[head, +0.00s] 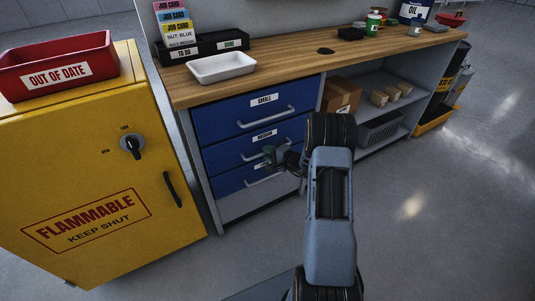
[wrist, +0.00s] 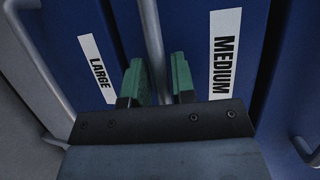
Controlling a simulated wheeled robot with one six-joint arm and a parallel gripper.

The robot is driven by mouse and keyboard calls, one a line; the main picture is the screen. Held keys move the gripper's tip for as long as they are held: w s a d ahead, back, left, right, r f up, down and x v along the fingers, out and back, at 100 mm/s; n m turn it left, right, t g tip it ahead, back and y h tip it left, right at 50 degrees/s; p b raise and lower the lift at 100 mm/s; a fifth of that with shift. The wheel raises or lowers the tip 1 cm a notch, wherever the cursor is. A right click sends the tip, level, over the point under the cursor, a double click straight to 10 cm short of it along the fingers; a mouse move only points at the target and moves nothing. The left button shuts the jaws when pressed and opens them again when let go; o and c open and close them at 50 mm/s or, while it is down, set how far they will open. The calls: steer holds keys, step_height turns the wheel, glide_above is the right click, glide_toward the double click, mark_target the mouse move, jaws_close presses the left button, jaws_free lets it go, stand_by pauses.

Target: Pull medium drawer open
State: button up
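The blue medium drawer (head: 222,155) sits between the small drawer (head: 215,121) and the large drawer (head: 228,183) under the workbench; its front looks flush with the others. Its label (wrist: 224,52) shows right of my gripper in the wrist view. My gripper (wrist: 160,78) is open, with its two green fingers on either side of the medium drawer's grey bar handle (wrist: 151,35). The left finger is close to the bar and a gap shows at the right finger; contact is not clear. In the head view my gripper (head: 272,153) is at the drawer front and partly hides the handle.
A yellow flammables cabinet (head: 95,165) stands left of the drawers, with a red bin (head: 58,68) on top. The wooden worktop (head: 290,60) holds a white tray (head: 221,67). Open shelves with boxes (head: 341,95) are to the right. Floor in front is clear.

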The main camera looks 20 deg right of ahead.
steer(key=shift+w+a, duration=0.15)
steer(key=shift+w, duration=0.1)
jaws_close()
stand_by(0.3)
